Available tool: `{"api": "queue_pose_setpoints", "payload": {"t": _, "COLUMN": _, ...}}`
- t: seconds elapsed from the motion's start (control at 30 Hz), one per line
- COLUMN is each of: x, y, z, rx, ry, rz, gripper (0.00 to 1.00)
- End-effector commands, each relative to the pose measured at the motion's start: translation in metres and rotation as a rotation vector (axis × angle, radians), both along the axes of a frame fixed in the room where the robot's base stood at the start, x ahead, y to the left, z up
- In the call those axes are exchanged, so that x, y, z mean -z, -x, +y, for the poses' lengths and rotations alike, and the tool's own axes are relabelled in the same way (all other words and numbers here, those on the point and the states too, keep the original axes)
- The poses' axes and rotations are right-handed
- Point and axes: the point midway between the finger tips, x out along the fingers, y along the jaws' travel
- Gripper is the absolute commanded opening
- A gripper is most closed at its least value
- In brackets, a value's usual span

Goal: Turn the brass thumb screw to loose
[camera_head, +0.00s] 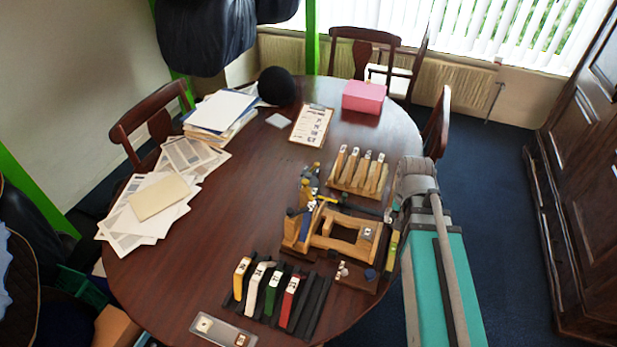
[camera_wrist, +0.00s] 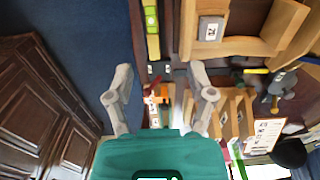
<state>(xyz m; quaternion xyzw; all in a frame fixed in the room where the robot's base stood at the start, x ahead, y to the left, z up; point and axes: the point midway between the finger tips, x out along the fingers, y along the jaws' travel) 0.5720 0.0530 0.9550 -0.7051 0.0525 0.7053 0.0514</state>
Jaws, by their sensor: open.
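A wooden fixture (camera_head: 345,232) stands on the round table, an open frame with a small label; its frame also fills the top right of the wrist view (camera_wrist: 250,46). Small brass-coloured and blue knobs cluster at its left end. I cannot tell for sure which part is the brass thumb screw, nor how it is turned. My gripper (camera_wrist: 160,76) is open, its two grey fingers apart with nothing held between them. It is beside the fixture's right side, near the table's right edge; my arm hides part of that area in the head view.
A rack of wooden-handled tools (camera_head: 358,172) stands behind the fixture and a rack of coloured blocks (camera_head: 268,290) in front-left. A yellow-green level (camera_head: 392,250) lies right of the fixture. A pink box (camera_head: 364,96) and papers (camera_head: 150,200) lie farther off. The table's middle left is clear.

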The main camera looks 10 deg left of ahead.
Motion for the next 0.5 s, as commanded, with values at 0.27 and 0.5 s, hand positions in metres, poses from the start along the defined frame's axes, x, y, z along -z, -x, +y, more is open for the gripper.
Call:
{"api": "queue_pose_setpoints", "payload": {"t": 0.27, "x": -0.049, "y": -0.061, "z": 0.088, "rx": 0.249, "ry": 0.000, "rz": 0.000, "gripper": 0.70}}
{"api": "queue_pose_setpoints", "payload": {"t": 0.5, "x": -0.085, "y": -0.096, "z": 0.179, "rx": 0.489, "ry": -0.001, "rz": -0.001, "gripper": 0.70}}
